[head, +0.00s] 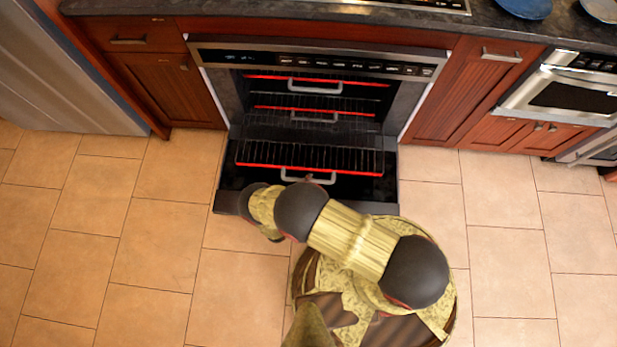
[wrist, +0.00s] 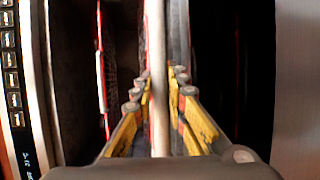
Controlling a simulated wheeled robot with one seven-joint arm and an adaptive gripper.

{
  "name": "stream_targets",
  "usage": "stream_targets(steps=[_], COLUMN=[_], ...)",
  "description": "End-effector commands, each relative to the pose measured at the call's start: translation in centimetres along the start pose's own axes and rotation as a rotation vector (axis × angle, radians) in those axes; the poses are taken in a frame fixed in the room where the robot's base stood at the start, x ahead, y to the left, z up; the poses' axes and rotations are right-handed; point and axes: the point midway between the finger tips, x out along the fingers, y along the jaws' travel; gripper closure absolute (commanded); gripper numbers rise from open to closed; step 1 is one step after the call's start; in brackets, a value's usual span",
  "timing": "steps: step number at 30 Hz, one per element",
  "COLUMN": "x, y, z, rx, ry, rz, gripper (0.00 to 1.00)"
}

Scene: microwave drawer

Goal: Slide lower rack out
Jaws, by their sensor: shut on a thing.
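The lower rack (head: 310,158) is a black wire rack with a red front edge. It sticks out of the oven (head: 315,62) over the lowered door. A grey bar handle (head: 288,174) is on its front edge, and my arm partly covers it. In the wrist view the handle (wrist: 157,60) runs upright between the yellow fingers of my gripper (wrist: 159,92). My gripper is shut on the handle. In the head view my own arm hides most of the gripper.
Two more red-edged racks, the upper (head: 318,83) and the middle (head: 313,112), sit further back inside. The open oven door (head: 228,190) lies under the lower rack. Wooden cabinets (head: 165,88) flank the oven. The tiled floor (head: 140,250) is clear.

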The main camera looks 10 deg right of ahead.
Motion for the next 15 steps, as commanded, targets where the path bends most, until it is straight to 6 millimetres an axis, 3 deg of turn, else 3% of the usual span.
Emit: stream_targets(steps=[1, 2, 3, 11, 15], x=[-0.24, -0.24, -0.25, -0.14, -0.11], y=[-0.29, -0.3, -0.3, -0.18, -0.15], z=[0.21, 0.22, 0.23, 0.18, 0.16], rx=[-0.007, -0.008, -0.008, -0.005, -0.005], ry=[0.004, 0.004, 0.004, 0.002, 0.001], rz=[-0.004, -0.004, -0.004, -0.003, -0.002], gripper=[1.0, 0.85, 0.82, 0.68, 0.67])
